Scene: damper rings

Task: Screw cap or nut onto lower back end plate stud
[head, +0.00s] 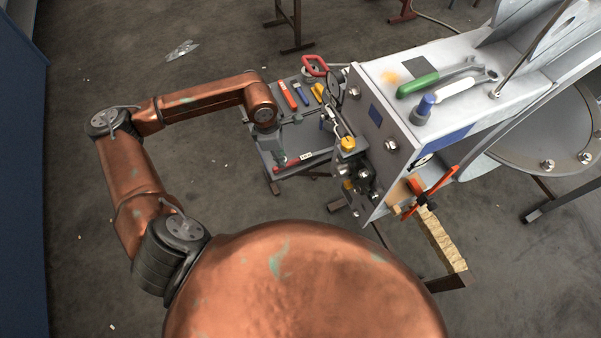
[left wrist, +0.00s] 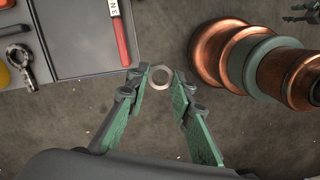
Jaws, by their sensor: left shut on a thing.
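My left gripper (left wrist: 161,77) is shut on a silver hex nut (left wrist: 160,71), which sits between its green fingertips in the left wrist view. In the head view the left gripper (head: 281,158) hangs at the end of the copper arm, over the front of the tool cart, and the nut is too small to make out there. The grey end plate (head: 374,122) of the large housing stands to the right, apart from the gripper. Bolt heads or nuts and yellow-capped parts crowd its edge. I cannot tell which is the lower back stud. My right gripper does not show.
The tool cart (head: 313,153) holds a red-handled tool (head: 287,95), a blue one and an orange one. A green-handled tool (head: 418,84) and a wrench lie on the housing. A wooden beam (head: 441,241) juts out below.

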